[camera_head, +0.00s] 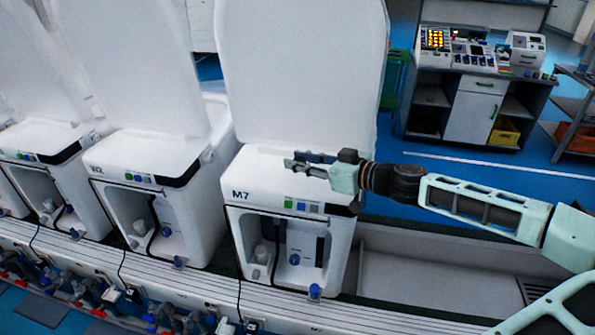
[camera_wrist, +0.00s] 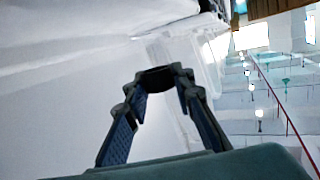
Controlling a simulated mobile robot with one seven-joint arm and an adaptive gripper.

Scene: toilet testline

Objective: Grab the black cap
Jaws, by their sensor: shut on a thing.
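My gripper (camera_head: 303,165) is above the front top of the white unit marked M7 (camera_head: 262,186), in front of its raised white lid. In the wrist view, the two blue-padded fingers are shut on a dark round piece, the black cap (camera_wrist: 156,76), held between the fingertips. The cap's far side is hidden. In the head view the cap is too small to make out clearly at the fingertips.
More white units (camera_head: 150,175) with raised lids stand in a row to the left. A grey trough (camera_head: 420,265) lies to the right of M7. Behind, a bench with instruments (camera_head: 480,90) stands on the blue floor.

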